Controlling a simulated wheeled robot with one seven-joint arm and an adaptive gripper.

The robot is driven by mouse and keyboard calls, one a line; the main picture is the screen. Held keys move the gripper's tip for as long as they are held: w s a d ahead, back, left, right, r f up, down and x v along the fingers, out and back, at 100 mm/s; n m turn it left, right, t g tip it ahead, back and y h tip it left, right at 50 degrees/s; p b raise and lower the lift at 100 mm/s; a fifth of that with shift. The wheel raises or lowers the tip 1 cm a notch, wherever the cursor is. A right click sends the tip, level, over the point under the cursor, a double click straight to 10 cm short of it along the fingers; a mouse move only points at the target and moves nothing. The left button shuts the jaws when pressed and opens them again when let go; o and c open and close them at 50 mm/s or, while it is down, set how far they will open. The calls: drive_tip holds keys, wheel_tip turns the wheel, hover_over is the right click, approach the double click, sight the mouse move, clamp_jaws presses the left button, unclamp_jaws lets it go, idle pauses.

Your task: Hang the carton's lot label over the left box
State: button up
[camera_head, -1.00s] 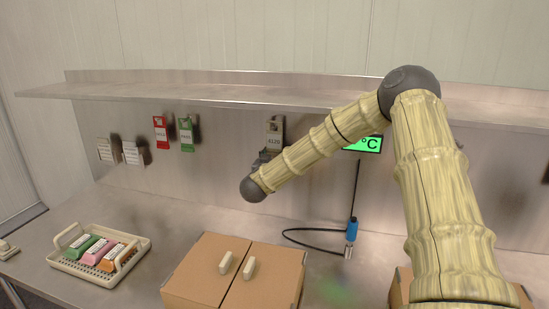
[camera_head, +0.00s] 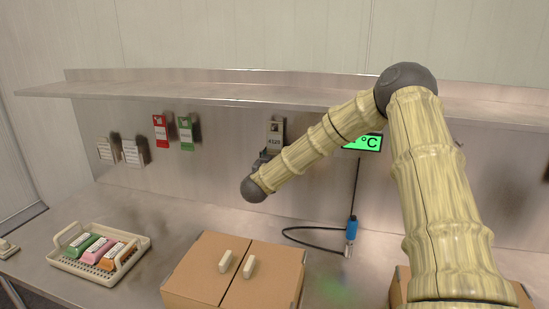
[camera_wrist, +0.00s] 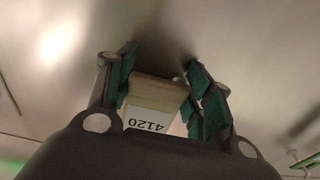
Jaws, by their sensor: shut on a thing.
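A beige-grey tag with a white label reading 4120 (camera_head: 274,134) is at the back wall under the shelf. In the wrist view the tag (camera_wrist: 152,92) sits upside down between the green-padded fingers of my gripper (camera_wrist: 160,68). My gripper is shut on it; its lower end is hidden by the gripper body. In the head view my gripper (camera_head: 263,158) is mostly hidden behind my arm. A brown cardboard box (camera_head: 205,262) with two pale blocks on top stands at the front middle. Another brown box (camera_head: 397,290) at the right is mostly hidden behind my arm.
Red (camera_head: 160,132) and green (camera_head: 186,132) tags and two white tags (camera_head: 131,152) hang on the wall to the left. A steel shelf (camera_head: 230,90) juts out above. A tray (camera_head: 70,268) with coloured packs, a blue cabled device (camera_head: 351,228) and a green display (camera_head: 362,142) are nearby.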

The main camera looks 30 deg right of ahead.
drive_tip(key=shift+f, duration=0.55)
drive_tip(key=o, duration=1.5)
drive_tip(key=v, duration=1.2)
